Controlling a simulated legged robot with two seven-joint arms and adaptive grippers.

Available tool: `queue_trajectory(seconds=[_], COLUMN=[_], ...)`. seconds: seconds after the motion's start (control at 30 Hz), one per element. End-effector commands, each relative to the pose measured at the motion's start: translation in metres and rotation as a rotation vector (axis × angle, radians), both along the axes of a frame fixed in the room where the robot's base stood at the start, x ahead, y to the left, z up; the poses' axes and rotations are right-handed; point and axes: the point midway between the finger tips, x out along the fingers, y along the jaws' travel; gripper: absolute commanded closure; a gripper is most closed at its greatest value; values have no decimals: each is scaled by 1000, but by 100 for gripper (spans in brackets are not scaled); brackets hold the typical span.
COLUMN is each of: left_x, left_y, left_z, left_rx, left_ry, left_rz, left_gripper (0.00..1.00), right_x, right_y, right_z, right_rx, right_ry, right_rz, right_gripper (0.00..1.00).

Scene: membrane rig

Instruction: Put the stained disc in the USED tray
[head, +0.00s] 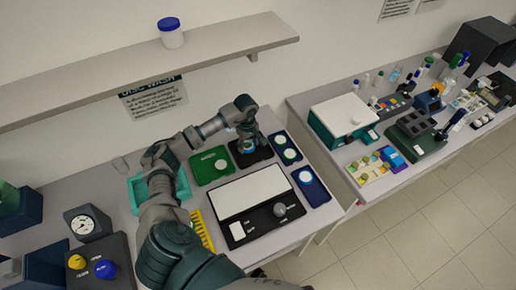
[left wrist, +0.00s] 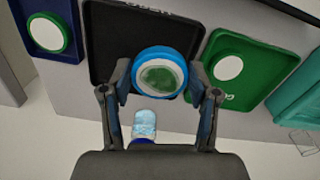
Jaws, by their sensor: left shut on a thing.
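My left gripper (head: 246,141) reaches over the black tray (head: 262,156) on the bench. In the left wrist view its two fingers (left wrist: 159,78) are shut on opposite sides of a blue ring (left wrist: 158,52). A disc with a dark green stain and pale edge (left wrist: 160,76) shows inside the ring. The black tray (left wrist: 110,35) lies behind them; I cannot tell whether the ring touches it. No label on it is readable, so I cannot tell which tray is the USED one. My right gripper is not in view.
A green tray (head: 200,175) with a white disc is left of the black tray. Blue trays (head: 317,194) with pale discs are to its right. A white-lidded panel (head: 250,190) lies in front. A blue-capped jar (head: 171,35) stands on the shelf above.

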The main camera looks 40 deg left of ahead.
Motion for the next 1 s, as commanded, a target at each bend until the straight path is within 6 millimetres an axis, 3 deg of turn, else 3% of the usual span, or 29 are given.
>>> queue_trajectory(seconds=[0.1, 0.53, 0.87, 0.9, 1.0], left_x=[0, 1, 2, 1, 2], left_y=[1, 1, 1, 1, 1], left_z=[-25, -76, -81, -80, -80], left_rx=[-3, -3, -2, -3, -3], left_ry=[6, 5, 2, 2, 2], left_rz=[1, -1, -1, -1, -1], left_gripper=[75, 75, 75, 30, 29], right_x=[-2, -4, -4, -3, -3], right_y=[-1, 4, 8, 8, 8], right_z=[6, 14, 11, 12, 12], right_rx=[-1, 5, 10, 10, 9], right_ry=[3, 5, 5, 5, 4], right_rz=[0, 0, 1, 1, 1], right_gripper=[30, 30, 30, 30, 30])
